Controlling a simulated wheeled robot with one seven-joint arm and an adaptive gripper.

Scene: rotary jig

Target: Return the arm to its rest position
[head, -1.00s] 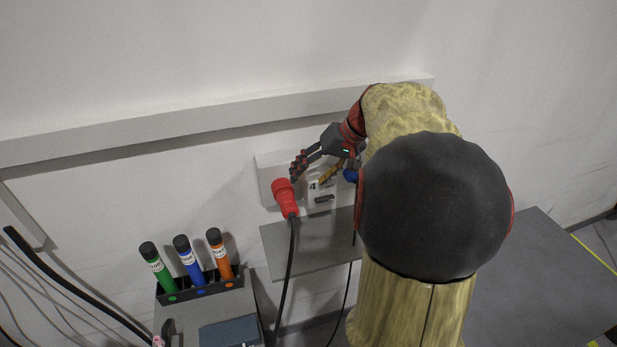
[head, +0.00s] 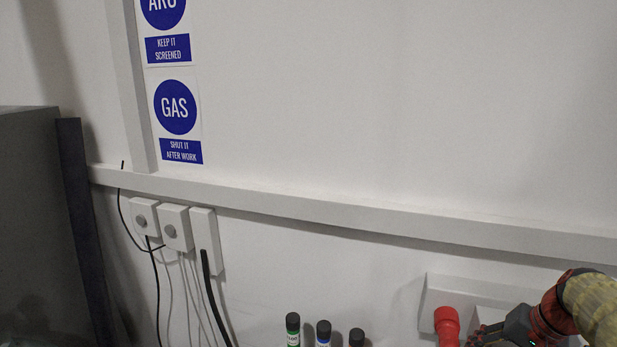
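My gripper (head: 478,338) shows only in part at the bottom right of the head view, with my arm entering from the right edge. Its dark body is visible, but its fingertips are at or below the bottom edge, so I cannot tell whether they are open or shut. A red plug (head: 447,322) stands just left of the gripper, in front of a pale wall box (head: 480,290). Whether the gripper touches the plug is not clear.
Several dark-capped markers, one of them green (head: 293,328), stand at the bottom middle. A wall rail (head: 350,213) runs across the view. Switch boxes (head: 175,228) with hanging cables are on the left, beside a dark cabinet (head: 30,220).

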